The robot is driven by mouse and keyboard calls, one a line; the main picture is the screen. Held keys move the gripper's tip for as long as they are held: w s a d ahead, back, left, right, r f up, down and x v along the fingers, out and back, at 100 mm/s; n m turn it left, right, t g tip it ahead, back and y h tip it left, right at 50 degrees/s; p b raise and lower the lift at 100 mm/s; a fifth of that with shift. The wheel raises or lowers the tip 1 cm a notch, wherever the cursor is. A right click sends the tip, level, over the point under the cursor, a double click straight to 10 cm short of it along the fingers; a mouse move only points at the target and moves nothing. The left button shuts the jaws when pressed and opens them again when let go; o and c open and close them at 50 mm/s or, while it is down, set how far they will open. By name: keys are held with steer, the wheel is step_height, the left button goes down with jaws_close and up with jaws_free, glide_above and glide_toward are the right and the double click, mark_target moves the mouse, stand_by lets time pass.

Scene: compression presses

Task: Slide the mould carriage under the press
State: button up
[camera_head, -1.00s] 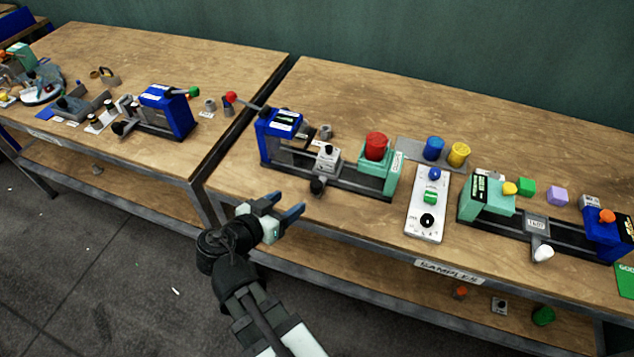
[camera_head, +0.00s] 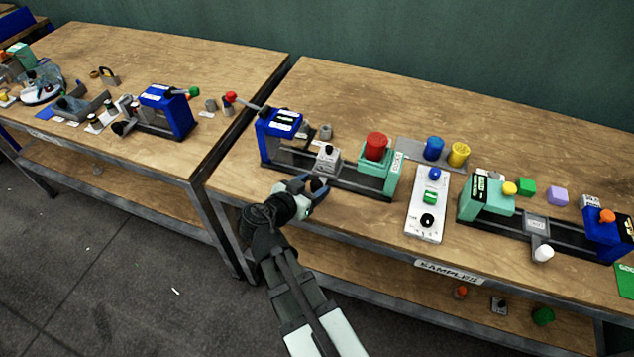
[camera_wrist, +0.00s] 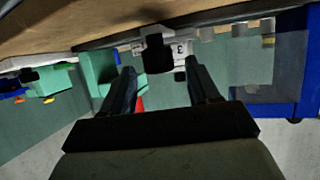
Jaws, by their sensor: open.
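The grey mould carriage (camera_head: 327,158) sits on a dark rail between a blue press head (camera_head: 279,137) at left and a teal end block (camera_head: 372,178) with a red dome (camera_head: 376,146) at right. A black knob (camera_head: 318,184) sticks out of the carriage's front. My gripper (camera_head: 312,188) is open at this knob, at the table's front edge. In the wrist view, which looks upside down, the knob (camera_wrist: 158,56) shows between and slightly beyond the fingertips (camera_wrist: 160,68). Contact with the fingers cannot be told. The carriage (camera_wrist: 180,47) is partly hidden behind the knob there.
A white control panel (camera_head: 425,205) with coloured knobs stands right of this press. A second press (camera_head: 487,195) with a white-knobbed carriage is farther right. Another blue press (camera_head: 167,110) stands on the left table.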

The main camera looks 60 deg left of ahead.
mark_target(324, 173)
steer(key=shift+x, duration=1.35)
steer(key=shift+c, duration=0.2)
jaws_close()
steer(key=shift+s, duration=0.15)
